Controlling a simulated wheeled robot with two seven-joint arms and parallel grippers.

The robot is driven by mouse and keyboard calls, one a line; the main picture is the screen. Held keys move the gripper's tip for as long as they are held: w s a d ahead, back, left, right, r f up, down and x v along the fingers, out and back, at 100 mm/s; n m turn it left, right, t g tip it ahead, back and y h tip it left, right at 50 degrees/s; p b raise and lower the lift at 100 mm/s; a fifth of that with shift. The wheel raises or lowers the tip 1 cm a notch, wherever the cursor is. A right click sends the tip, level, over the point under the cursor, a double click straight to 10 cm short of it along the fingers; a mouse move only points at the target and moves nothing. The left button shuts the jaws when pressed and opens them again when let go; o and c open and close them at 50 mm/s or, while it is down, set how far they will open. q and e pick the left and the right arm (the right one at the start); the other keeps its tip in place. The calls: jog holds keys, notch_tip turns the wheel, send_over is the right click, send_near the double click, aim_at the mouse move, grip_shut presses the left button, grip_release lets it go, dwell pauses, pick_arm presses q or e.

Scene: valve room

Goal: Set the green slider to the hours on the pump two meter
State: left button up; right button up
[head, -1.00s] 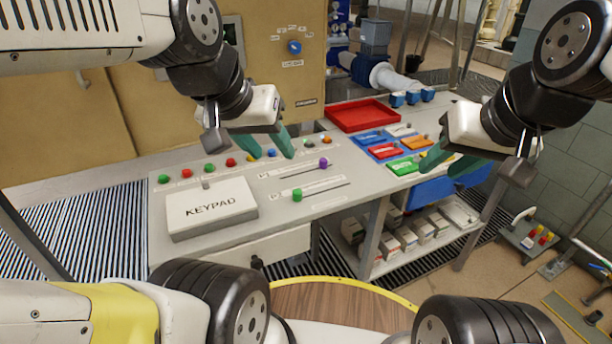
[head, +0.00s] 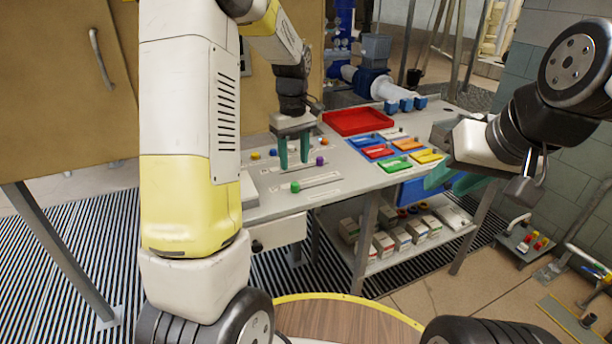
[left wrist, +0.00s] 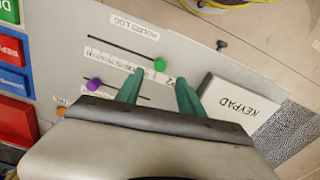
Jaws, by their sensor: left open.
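The green slider (head: 295,187) is a round knob at the left end of its slot on the grey console. In the left wrist view the green knob (left wrist: 160,64) sits at the right end of its line, near an upside-down label that appears to read "HOURS LOG" (left wrist: 135,25). A purple slider (head: 320,161) sits on a parallel slot behind; it also shows in the left wrist view (left wrist: 94,85). My left gripper (head: 294,166) is open and empty, pointing down just behind the green knob. My right gripper (head: 455,182) looks open and empty at the right. I cannot identify a pump two meter.
A keypad (left wrist: 243,105) lies beside the sliders, mostly hidden by my left arm in the head view. A red tray (head: 360,121) and several coloured trays stand to the right. Small coloured buttons sit behind the sliders. Boxes fill the shelf below.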

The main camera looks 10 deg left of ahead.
aim_at(295, 183)
pick_arm(q)
notch_tip(295, 183, down, 8)
jog(key=shift+f, duration=0.1)
dwell(0.4)
grip_shut()
dwell(1.3)
